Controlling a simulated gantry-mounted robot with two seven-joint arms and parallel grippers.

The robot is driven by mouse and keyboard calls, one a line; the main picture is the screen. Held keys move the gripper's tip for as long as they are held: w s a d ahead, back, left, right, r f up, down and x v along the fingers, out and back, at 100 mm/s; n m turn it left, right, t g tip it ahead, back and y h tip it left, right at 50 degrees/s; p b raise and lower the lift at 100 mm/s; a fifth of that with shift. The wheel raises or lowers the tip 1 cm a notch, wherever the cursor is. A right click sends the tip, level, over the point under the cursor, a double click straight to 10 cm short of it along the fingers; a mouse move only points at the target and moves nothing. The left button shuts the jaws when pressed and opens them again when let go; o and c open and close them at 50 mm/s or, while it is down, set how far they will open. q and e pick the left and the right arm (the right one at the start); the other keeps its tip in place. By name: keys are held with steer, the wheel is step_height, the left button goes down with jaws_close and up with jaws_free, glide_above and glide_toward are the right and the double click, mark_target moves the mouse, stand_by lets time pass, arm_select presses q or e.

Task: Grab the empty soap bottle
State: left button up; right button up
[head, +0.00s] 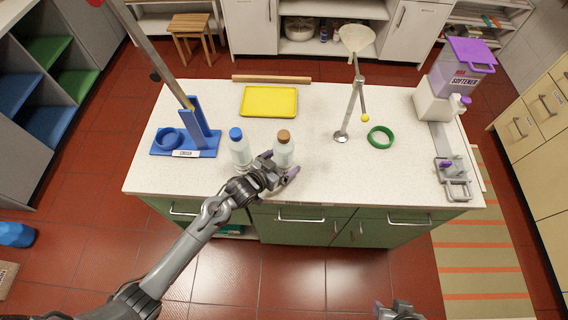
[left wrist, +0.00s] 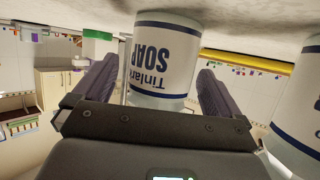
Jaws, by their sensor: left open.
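A clear bottle with a brown cap (head: 284,137) stands upright on the white counter. A similar bottle with a blue cap (head: 236,135) stands just left of it. My left gripper (head: 279,165) is open, with its fingers on either side of the brown-capped bottle. The left wrist view, which is upside down, shows this bottle's SOAP label (left wrist: 164,52) between the purple fingers; contact is unclear. The other labelled bottle (left wrist: 303,100) is at that view's right edge. I cannot tell how full either bottle is. My right gripper (head: 400,311) is partly cut off at the bottom edge.
The counter (head: 340,190) also holds a blue stand (head: 190,143), a yellow tray (head: 269,103), a thin metal stand (head: 350,110), a green ring (head: 380,137) and a softener container (head: 445,90). The counter's front edge lies under my left arm.

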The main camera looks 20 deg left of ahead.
arm_select(q)
steer(key=shift+w+d+f, duration=0.15)
steer(key=shift+w+f, duration=0.1)
steer(key=shift+w, duration=0.25)
steer(key=shift+c, duration=0.5)
steer(key=c, duration=0.9)
steer(key=shift+r, duration=0.15)
steer(key=shift+c, duration=0.2)
